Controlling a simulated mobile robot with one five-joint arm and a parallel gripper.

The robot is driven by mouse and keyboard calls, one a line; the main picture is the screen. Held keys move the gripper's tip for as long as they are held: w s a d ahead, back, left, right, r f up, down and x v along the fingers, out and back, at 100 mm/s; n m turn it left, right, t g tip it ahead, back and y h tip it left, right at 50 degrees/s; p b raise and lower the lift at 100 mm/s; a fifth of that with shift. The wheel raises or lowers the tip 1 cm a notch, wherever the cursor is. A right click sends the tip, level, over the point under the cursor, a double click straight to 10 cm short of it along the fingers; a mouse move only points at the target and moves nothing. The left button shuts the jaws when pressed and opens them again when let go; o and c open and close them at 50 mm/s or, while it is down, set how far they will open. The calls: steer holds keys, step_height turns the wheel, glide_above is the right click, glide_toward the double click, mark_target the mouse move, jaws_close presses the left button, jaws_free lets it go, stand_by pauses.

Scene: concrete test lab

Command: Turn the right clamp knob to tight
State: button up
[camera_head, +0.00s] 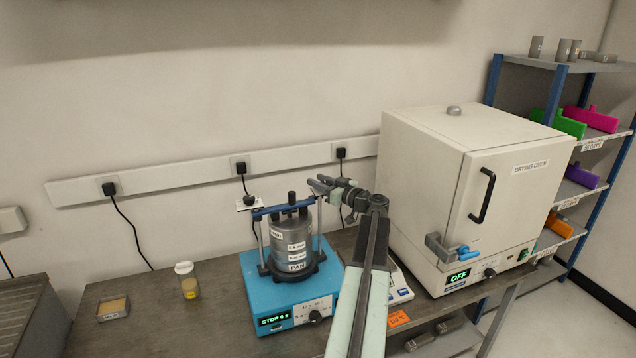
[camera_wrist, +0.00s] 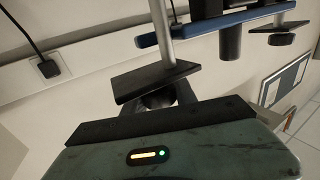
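The blue sieve shaker (camera_head: 290,294) stands on the bench with a grey sieve stack (camera_head: 296,240) on it. A blue clamp bar (camera_head: 283,208) crosses the top of the stack; the bar also shows in the wrist view (camera_wrist: 222,20). The left clamp knob (camera_head: 249,200) is dark and sits above a white plate. My gripper (camera_head: 321,186) is at the bar's right end, over the right clamp knob's place. In the wrist view, a dark plate and round part (camera_wrist: 155,82) at the rod end lie close to the gripper body. Finger contact and opening are unclear.
A drying oven (camera_head: 465,190) stands close right of my arm, its display reading OFF. A shelf rack (camera_head: 560,72) is at far right. The bench's front left is clear.

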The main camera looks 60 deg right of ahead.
jaws_close()
steer(key=shift+m+h, duration=0.3)
steer(key=shift+h, duration=0.2)
steer(key=m+h, duration=0.1)
steer(key=h, duration=0.1)
steer(key=m+g+h, duration=0.1)
steer(key=shift+s+d+m+g+h, duration=0.15)
steer(key=shift+m+g+h, duration=0.15)
steer(key=shift+h, duration=0.1)
steer(key=m+g+h, duration=0.2)
steer(key=h, duration=0.1)
steer(key=shift+s+d, duration=0.15)
steer(key=shift+d, duration=0.2)
steer(key=shift+s+d+m+g+h, duration=0.15)
steer(key=shift+m+g+h, duration=0.5)
steer(key=shift+m+g, duration=0.1)
steer(key=shift+s+d+m+g+h, duration=0.1)
steer(key=shift+d+m+g+h, duration=0.1)
steer(key=shift+m+g+h, duration=0.5)
steer(key=shift+s+d+m+g+h, duration=0.15)
steer(key=shift+m+g+h, duration=0.5)
steer(key=shift+g, duration=0.1)
steer(key=o, duration=0.8)
jaws_free()
